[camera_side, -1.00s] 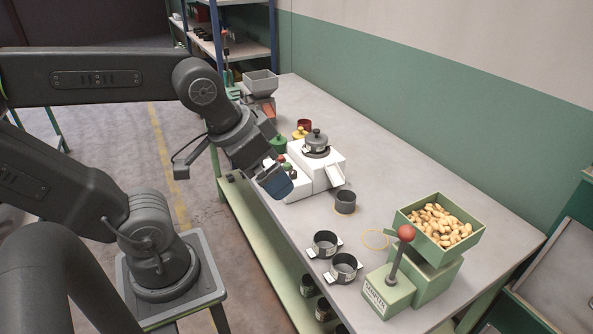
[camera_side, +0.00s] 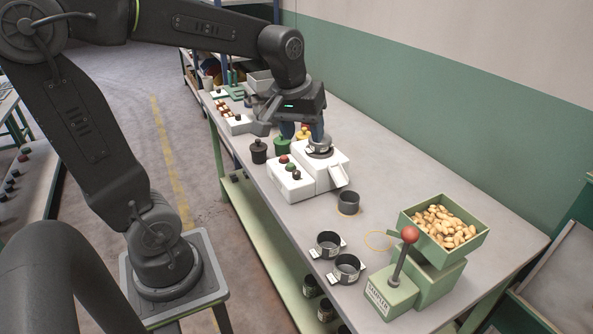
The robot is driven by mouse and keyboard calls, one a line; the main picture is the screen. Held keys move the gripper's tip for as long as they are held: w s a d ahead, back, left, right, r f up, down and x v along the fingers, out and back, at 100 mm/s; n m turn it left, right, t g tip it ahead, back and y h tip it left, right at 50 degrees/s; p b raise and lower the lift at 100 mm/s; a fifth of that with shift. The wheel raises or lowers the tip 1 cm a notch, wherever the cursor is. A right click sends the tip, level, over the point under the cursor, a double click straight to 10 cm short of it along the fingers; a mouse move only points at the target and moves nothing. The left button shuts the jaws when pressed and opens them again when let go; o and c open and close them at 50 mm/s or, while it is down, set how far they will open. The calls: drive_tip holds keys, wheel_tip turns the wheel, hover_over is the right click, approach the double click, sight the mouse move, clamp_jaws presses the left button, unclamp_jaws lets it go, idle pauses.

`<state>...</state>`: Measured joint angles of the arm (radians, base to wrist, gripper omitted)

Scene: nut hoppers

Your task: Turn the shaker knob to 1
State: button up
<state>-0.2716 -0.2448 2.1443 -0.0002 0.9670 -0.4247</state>
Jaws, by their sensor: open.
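A white machine (camera_side: 325,172) stands on the bench with a round dark metal vessel (camera_side: 319,151) on top and a chute at its front right. Its lower white control box (camera_side: 291,187) carries a red button, a green button and a small dark knob (camera_side: 296,175). The knob's marks are too small to read. A second white box (camera_side: 238,125) farther back also has a dark knob on top.
Black (camera_side: 258,151), green (camera_side: 282,145) and yellow (camera_side: 305,132) containers stand behind and left of the machine.

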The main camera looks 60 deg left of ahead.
drive_tip(key=w+a+f+n+g, duration=0.1)
drive_tip(key=w+a+f+n, duration=0.15)
drive_tip(key=a, duration=0.25)
drive_tip(key=w+a+f+n+g, duration=0.1)
drive_tip(key=w+a+f+n, duration=0.1)
drive_tip(key=w+a+n, duration=0.25)
drive_tip(key=n+g, duration=0.1)
drive_tip(key=n, duration=0.2)
approach(297, 172)
drive_tip(key=shift+h, duration=0.4)
drive_tip(key=f, duration=0.6)
drive_tip(key=a+f, duration=0.1)
drive_tip(key=f, duration=0.2)
drive_tip(key=shift+f, duration=0.15)
drive_tip(key=shift+c, duration=0.5)
drive_tip(key=c, duration=0.8)
drive_tip(key=shift+c, duration=0.2)
